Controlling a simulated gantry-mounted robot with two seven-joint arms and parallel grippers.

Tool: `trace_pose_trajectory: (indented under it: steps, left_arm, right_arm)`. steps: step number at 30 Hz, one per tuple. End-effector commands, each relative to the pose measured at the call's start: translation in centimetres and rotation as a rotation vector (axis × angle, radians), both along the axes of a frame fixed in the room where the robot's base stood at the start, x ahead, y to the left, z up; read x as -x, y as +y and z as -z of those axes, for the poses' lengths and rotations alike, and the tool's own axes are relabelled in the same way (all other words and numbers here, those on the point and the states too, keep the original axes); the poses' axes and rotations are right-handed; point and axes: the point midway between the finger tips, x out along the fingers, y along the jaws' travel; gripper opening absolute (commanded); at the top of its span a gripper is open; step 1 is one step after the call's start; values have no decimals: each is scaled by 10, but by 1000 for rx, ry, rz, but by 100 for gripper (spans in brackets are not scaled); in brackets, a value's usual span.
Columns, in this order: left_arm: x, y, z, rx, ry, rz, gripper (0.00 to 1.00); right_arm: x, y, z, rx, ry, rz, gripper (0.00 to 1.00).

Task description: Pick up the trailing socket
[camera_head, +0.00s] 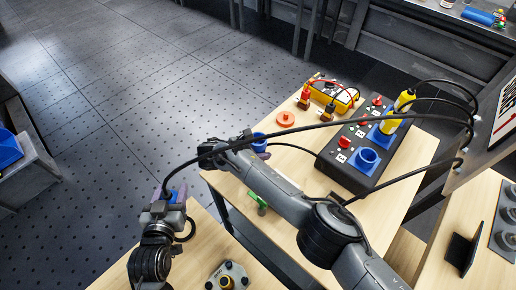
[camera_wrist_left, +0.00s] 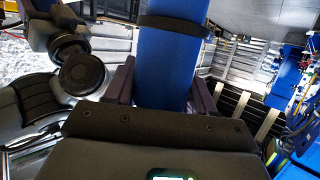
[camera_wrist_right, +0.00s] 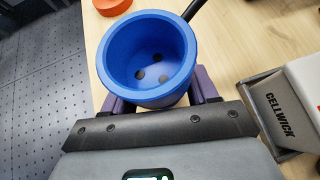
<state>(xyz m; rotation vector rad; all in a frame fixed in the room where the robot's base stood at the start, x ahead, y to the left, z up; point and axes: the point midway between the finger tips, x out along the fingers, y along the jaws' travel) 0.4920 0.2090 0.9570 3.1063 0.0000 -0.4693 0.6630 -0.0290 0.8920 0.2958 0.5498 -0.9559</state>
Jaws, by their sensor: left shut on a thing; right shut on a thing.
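The trailing socket is a blue round cup with three dark holes inside, facing the camera in the right wrist view (camera_wrist_right: 150,58). My right gripper (camera_wrist_right: 158,92) is shut on it, with a purple finger on each side. In the head view the socket (camera_head: 259,143) shows partly, beside the right gripper (camera_head: 258,150) at the table's left edge. My left gripper (camera_head: 169,194) is shut on a blue cylindrical connector with a black cable. In the left wrist view that connector (camera_wrist_left: 170,60) stands between the fingers, with a dark band around it; its far end is out of frame.
A yellow meter (camera_head: 333,94) and an orange disc (camera_head: 285,119) are behind. Black cables cross above the table. A grey CELLWICK-labelled block (camera_wrist_right: 285,115) is right of the held socket.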

Motion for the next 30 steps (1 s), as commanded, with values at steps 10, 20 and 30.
trace_pose_trajectory:
  steps: [10, 20, 30]
  left_arm:
    - [0, 0, -2, 0, -1, 0, 19]
    - [0, 0, -19, 0, -1, 0, 19]
    - [0, 0, -51, 0, -1, 0, 19]
  right_arm:
    - [0, 0, -4, 0, -1, 1, 16]
    - [-1, 0, -44, -2, -3, 1, 16]
    - [27, -42, -73, -1, 0, 1, 16]
